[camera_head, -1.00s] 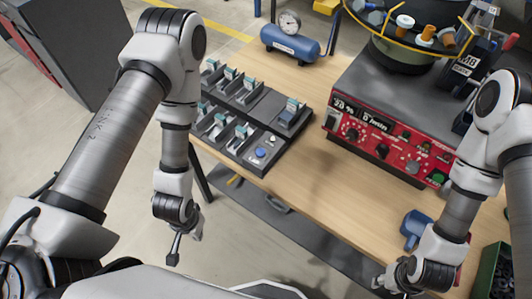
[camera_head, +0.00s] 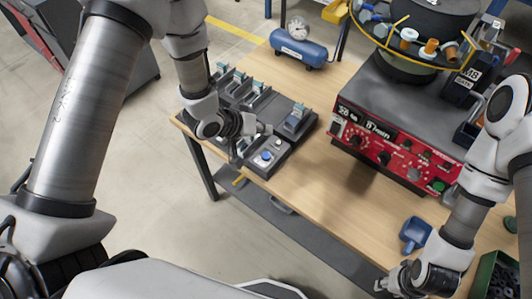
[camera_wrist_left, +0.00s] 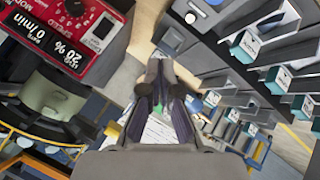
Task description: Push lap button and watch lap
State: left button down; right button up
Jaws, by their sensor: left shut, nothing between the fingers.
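A small blue round button (camera_head: 266,155) sits on a dark control box at the front right corner of the black slotted rack (camera_head: 262,105). A pale round button (camera_head: 278,144) is behind it, and a white button also shows in the left wrist view (camera_wrist_left: 190,18). I cannot read which is labelled lap. My left gripper (camera_head: 240,152) is just left of the control box, above the table edge, its fingers shut and empty. Its dark fingers (camera_wrist_left: 160,68) show in the left wrist view. I cannot tell whether it touches the box. My right gripper (camera_head: 387,284) is at the lower right, its fingers unclear.
Several teal-topped units stand in the rack. The red-fronted controller (camera_head: 380,145) is to the right, with the bowl feeder (camera_head: 405,62) behind. A blue tank (camera_head: 298,50) with a gauge is at the back. A blue scoop (camera_head: 415,232) lies at right. The middle table (camera_head: 325,195) is clear.

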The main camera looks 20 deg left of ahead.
aim_at(264, 156)
pick_arm(q)
jog(key=shift+f, duration=0.15)
notch_tip(264, 156, down, 8)
jog(key=b, duration=0.7)
jog(key=shift+f+b, duration=0.3)
jog(key=shift+f, duration=0.05)
dwell(0.8)
jog(key=shift+f, duration=0.4)
jog(key=shift+f+b, duration=0.35)
jog(key=shift+f, duration=0.05)
dwell(0.4)
dwell(0.3)
jog(key=shift+r+p, duration=0.85)
